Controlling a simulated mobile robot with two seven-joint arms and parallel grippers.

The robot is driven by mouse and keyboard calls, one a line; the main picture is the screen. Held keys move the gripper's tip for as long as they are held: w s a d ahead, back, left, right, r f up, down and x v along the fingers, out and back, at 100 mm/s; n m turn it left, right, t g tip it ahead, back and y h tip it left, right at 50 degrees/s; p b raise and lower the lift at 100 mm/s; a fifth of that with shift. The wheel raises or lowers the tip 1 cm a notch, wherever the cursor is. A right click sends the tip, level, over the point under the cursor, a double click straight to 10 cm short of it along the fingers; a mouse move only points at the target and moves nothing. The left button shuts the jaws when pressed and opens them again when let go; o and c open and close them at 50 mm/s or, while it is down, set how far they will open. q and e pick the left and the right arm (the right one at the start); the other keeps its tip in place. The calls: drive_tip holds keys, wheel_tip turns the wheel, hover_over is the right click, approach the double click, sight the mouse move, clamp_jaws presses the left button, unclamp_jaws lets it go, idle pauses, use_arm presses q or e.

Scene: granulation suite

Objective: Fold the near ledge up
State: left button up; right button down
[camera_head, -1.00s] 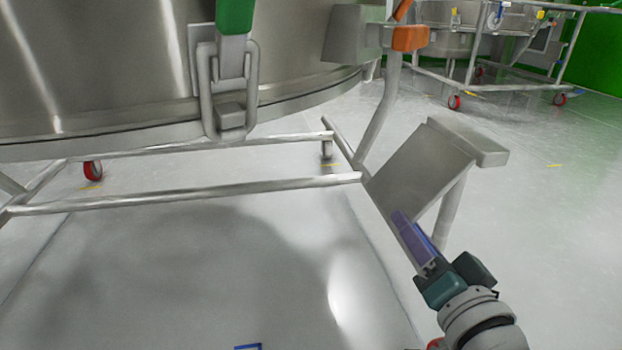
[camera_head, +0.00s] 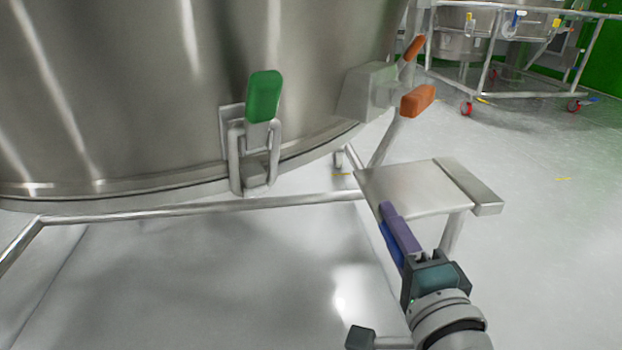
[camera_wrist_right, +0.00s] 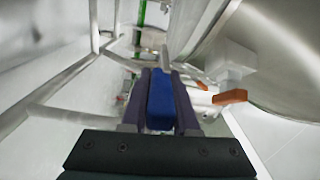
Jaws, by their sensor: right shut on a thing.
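The near ledge (camera_head: 412,188) is a flat metal plate with a thicker lip along its right edge. It stands out from the frame beside the large steel vessel and looks about level in the head view. My right gripper (camera_head: 388,212) reaches up from below right and is shut on the ledge's near left edge. The fingertips partly cover that edge. In the right wrist view, the gripper's purple fingers (camera_wrist_right: 160,76) flank a blue pad. They hide most of what lies between them. My left gripper is not in view.
The steel vessel (camera_head: 130,90) fills the upper left, with a green-handled latch (camera_head: 263,97). Orange handles (camera_head: 417,100) sit just above and behind the ledge. A frame bar (camera_head: 200,209) runs below the vessel. The floor right of the ledge is clear.

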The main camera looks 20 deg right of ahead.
drive_tip(key=shift+a+r+p, duration=0.1)
drive_tip(key=shift+r+p, duration=0.2)
drive_tip(key=shift+r, duration=0.25)
drive_tip(key=shift+w+r, duration=0.1)
drive_tip(key=shift+r, duration=0.05)
drive_tip(key=c, duration=0.7)
unclamp_jaws()
drive_tip(key=shift+s, duration=0.4)
drive_tip(key=p+v, duration=0.3)
drive_tip(key=v, duration=0.6)
drive_tip(key=shift+s, duration=0.15)
